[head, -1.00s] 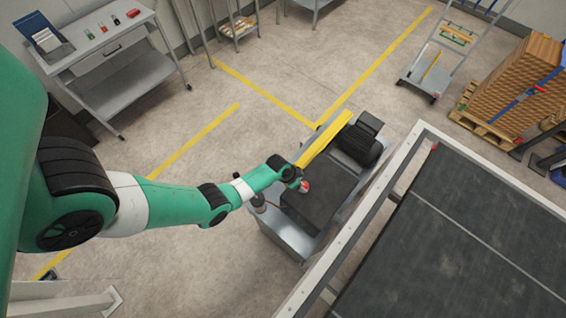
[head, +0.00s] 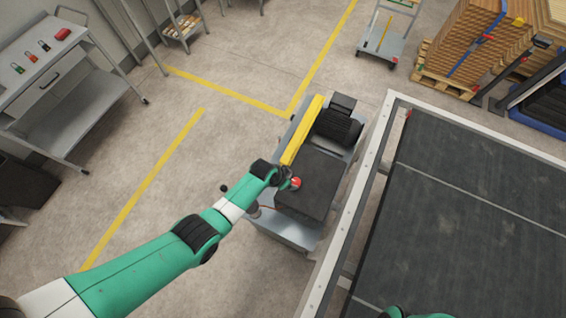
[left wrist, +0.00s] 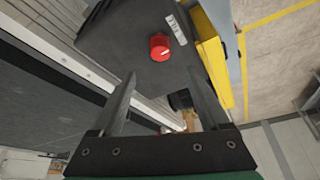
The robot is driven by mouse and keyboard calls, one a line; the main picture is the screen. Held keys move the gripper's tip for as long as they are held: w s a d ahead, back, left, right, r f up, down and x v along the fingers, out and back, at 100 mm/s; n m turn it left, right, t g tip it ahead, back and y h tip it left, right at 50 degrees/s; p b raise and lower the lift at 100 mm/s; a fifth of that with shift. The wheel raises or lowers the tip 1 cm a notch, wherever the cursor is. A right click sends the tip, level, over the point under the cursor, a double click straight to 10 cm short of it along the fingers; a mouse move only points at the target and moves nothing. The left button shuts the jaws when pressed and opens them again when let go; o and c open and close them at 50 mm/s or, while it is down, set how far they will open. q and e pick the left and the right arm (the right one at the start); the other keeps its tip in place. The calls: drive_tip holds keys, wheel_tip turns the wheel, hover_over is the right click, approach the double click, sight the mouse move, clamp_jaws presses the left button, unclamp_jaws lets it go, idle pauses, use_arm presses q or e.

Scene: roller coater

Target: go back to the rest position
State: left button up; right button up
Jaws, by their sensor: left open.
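A red round knob (head: 296,183) sits on the dark cover of a grey machine (head: 318,188) beside the conveyor. My left arm reaches in from the lower left, and its gripper (head: 284,178) is just left of the knob in the head view. In the left wrist view the red knob (left wrist: 160,46) lies beyond the fingertips, between the two spread fingers of the left gripper (left wrist: 160,88). The gripper is open, with nothing between its fingers. The exact gap to the knob cannot be told. My right gripper is not in view.
A yellow guard (head: 302,130) and dark motor (head: 338,122) are on the machine. A wide black conveyor (head: 470,220) with a pale frame is at right. A grey workbench (head: 75,100) stands upper left. Open floor with yellow lines (head: 150,185) lies between.

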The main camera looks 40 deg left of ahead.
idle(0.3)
use_arm(q)
drive_tip(key=w+r+t, duration=0.3)
drive_tip(key=w+r, duration=0.4)
drive_tip(key=r, duration=0.3)
drive_tip(key=w+r+t, duration=0.3)
drive_tip(key=w+r, duration=0.4)
drive_tip(key=r, duration=0.4)
drive_tip(key=w+d+r+t, duration=0.1)
drive_tip(key=w+r+t, duration=0.15)
drive_tip(key=r, duration=0.85)
drive_tip(key=w+r+t, duration=0.1)
drive_tip(key=r+t, duration=0.2)
drive_tip(key=r, duration=0.8)
drive_tip(key=s+r+t, duration=0.3)
drive_tip(key=s+r, duration=0.1)
drive_tip(key=r, duration=0.6)
drive_tip(key=s+r+t, duration=0.3)
drive_tip(key=s+r, duration=0.1)
drive_tip(key=r, duration=0.7)
drive_tip(key=s+a+r+n+t, duration=0.2)
drive_tip(key=s+r+t, duration=0.3)
drive_tip(key=s+r, duration=0.8)
drive_tip(key=s+n, duration=0.1)
drive_tip(key=s, duration=0.2)
drive_tip(key=shift+s+r+t, duration=0.3)
drive_tip(key=shift+t, duration=0.05)
